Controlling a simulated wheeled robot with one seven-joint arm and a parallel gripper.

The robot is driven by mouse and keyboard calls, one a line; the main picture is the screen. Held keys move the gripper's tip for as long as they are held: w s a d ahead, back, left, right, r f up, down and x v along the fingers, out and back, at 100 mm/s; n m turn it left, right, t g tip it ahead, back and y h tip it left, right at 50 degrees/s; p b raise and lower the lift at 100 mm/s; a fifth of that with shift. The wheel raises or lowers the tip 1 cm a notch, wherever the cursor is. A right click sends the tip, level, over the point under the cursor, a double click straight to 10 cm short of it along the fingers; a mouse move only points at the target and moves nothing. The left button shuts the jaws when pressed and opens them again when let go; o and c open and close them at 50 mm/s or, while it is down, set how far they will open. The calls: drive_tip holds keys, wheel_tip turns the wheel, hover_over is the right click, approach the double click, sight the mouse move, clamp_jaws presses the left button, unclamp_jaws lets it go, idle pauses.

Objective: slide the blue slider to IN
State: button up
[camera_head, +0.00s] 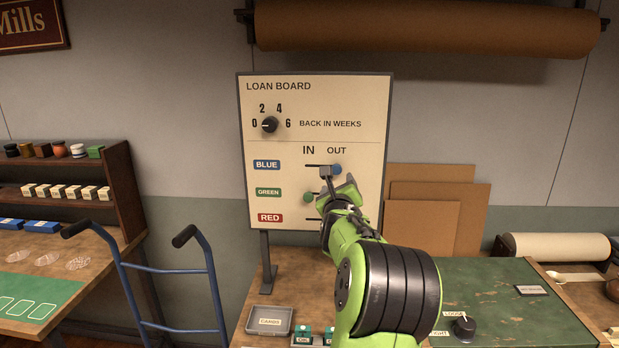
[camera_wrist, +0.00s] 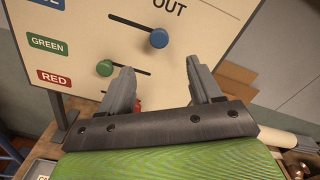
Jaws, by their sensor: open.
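The loan board (camera_head: 347,100) stands upright with a blue, a green and a red row under IN and OUT. The blue slider knob (camera_head: 337,169) is at the right end of its slot, under OUT. In the wrist view the blue knob (camera_wrist: 159,38) shows just beyond the gap between my fingertips. My gripper (camera_head: 338,180) is open and empty in front of the board, just below the blue knob. The green knob (camera_head: 308,196) is at the left end, under IN. The red knob (camera_wrist: 138,104) is mostly hidden behind my left finger.
A rotary dial (camera_head: 269,125) is higher on the board. A grey tray (camera_head: 270,319) sits on the bench below. A blue hand truck (camera_head: 168,271) stands at the left. Brown panels (camera_head: 432,205) lean against the wall at the right.

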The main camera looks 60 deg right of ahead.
sight(336, 170)
drive_tip(key=p+x, duration=0.2)
drive_tip(key=r+p+x, duration=0.1)
drive_tip(key=p+x, duration=0.2)
drive_tip(key=shift+w, duration=0.15)
drive_tip(key=p+x, duration=0.5)
drive_tip(key=shift+w+r, duration=0.1)
drive_tip(key=shift+f+b, duration=0.2)
drive_tip(key=shift+b, duration=0.2)
drive_tip(key=c, duration=0.8)
